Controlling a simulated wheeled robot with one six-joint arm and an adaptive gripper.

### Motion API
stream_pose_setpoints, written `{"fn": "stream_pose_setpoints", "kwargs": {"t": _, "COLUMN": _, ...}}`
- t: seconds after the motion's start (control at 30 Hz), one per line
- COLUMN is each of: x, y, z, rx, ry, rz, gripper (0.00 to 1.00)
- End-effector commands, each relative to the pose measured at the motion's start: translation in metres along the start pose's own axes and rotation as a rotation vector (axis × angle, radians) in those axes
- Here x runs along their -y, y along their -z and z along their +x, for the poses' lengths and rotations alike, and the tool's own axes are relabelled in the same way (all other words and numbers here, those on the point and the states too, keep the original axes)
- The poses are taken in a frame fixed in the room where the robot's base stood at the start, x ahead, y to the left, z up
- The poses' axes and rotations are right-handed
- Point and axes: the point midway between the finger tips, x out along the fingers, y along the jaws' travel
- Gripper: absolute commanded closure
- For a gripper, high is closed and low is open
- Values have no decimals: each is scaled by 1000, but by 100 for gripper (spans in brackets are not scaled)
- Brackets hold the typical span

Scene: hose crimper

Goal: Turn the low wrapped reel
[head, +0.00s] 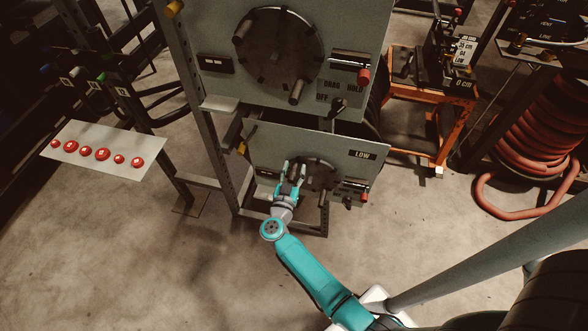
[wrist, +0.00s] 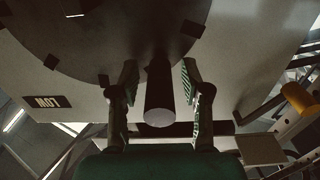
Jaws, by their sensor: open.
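The low reel is a dark disc (head: 320,174) on the lower grey panel (head: 270,140), which carries a "LOW" label (head: 362,154). In the wrist view the disc (wrist: 110,40) fills the top, with dark blocks around its rim. A round crank handle (wrist: 160,100) sticks out from it toward the camera. My gripper (head: 291,172) is at the left part of the disc. In the wrist view my open fingers (wrist: 158,72) stand on either side of the handle, with a gap showing at each side. The arm partly hides the disc in the head view.
A larger upper disc (head: 278,48) with handles is on the panel above. A lever with a red end (head: 352,190) sits right of the low disc. Red buttons (head: 102,154) are on a plate at left. An orange cart (head: 440,130) and red hose coil (head: 530,130) stand right.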

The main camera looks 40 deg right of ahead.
Motion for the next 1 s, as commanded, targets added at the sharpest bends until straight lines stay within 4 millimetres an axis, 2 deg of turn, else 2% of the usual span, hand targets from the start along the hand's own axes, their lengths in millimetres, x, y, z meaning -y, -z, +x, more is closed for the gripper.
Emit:
{"fn": "stream_pose_setpoints", "kwargs": {"t": 0.3, "x": 0, "y": 0, "z": 3, "rx": 0, "ry": 1, "rz": 0, "gripper": 53}}
{"fn": "stream_pose_setpoints", "kwargs": {"t": 0.33, "x": 0, "y": 0, "z": 3, "rx": 0, "ry": 1, "rz": 0, "gripper": 55}}
{"fn": "stream_pose_setpoints", "kwargs": {"t": 0.5, "x": 0, "y": 0, "z": 3, "rx": 0, "ry": 1, "rz": 0, "gripper": 98}}
{"fn": "stream_pose_setpoints", "kwargs": {"t": 0.53, "x": 0, "y": 0, "z": 3, "rx": 0, "ry": 1, "rz": 0, "gripper": 100}}
{"fn": "stream_pose_setpoints", "kwargs": {"t": 1.0, "x": -2, "y": 2, "z": 3, "rx": -1, "ry": 0, "rz": 34, "gripper": 100}}
